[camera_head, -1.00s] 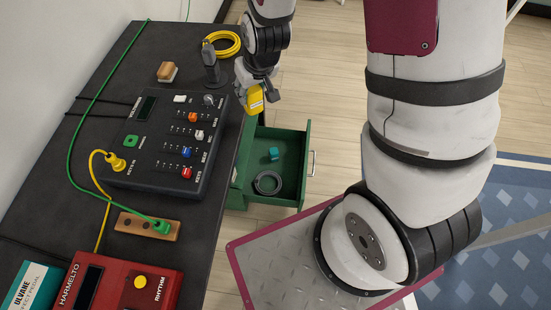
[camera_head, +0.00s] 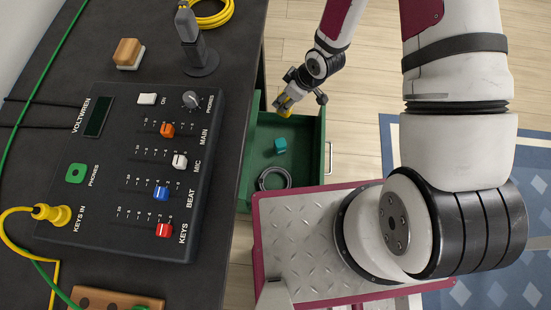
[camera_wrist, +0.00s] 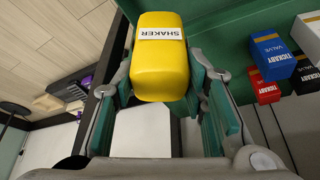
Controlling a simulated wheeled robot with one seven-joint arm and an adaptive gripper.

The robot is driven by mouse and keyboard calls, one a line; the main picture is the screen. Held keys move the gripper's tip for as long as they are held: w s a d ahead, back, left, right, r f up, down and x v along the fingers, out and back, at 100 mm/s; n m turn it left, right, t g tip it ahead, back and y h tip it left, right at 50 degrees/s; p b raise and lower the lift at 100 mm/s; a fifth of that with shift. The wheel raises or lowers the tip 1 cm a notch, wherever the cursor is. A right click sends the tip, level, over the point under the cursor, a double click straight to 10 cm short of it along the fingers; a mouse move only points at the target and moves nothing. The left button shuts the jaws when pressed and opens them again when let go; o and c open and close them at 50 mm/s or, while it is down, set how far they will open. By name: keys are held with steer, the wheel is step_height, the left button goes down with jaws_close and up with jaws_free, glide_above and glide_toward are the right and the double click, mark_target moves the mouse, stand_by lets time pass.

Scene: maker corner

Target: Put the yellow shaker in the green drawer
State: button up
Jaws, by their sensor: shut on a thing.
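The yellow shaker (camera_wrist: 161,70), with a white "SHAKER" label, is held between the two green-padded fingers of my gripper (camera_wrist: 163,92) in the wrist view. In the head view my gripper (camera_head: 285,106) is over the far part of the open green drawer (camera_head: 317,142). Only a small yellow part of the shaker (camera_head: 285,113) shows there, apparently above the drawer floor; its exact height is hard to tell. The drawer holds a teal cube (camera_head: 280,145) and a dark ring-shaped coil (camera_head: 262,181).
The dark bench (camera_head: 224,130) carries a mixer panel (camera_head: 112,165), a microphone on a stand (camera_head: 200,58) and a coiled yellow cable (camera_head: 214,20). Blue (camera_wrist: 272,56), red (camera_wrist: 264,86) and white (camera_wrist: 307,40) boxes stand at the wrist view's right.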

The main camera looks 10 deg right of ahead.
steer(key=s+a+f+n+b, duration=0.1)
steer(key=f+b, duration=0.3)
steer(key=f, duration=0.6)
steer(key=s+a+f+n+g+b, duration=0.1)
steer(key=s+a+f+n+b, duration=0.1)
steer(key=f, duration=0.9)
steer(key=s+a+f+n+g+y+b, duration=0.1)
steer(key=f+b, duration=0.4)
steer(key=f, duration=0.5)
steer(key=shift+s+a+f+n+b, duration=0.15)
steer(key=shift+s+a+n, duration=0.2)
steer(key=shift+a, duration=0.15)
steer(key=shift+s+a+f+n+b, duration=0.15)
steer(key=shift+s+a+n, duration=0.15)
steer(key=shift+a, duration=0.2)
steer(key=b, duration=0.3)
glide_toward(262, 137)
steer(key=s+a, duration=0.3)
steer(key=shift+f, duration=0.1)
steer(key=shift+w+a, duration=0.25)
steer(key=shift+w, duration=0.7)
steer(key=shift+w+a, duration=0.2)
steer(key=shift+w, duration=0.8)
steer(key=shift+f+b, duration=0.5)
steer(key=shift+b, duration=0.2)
steer(key=shift+f, duration=0.15)
steer(key=o, duration=1.3)
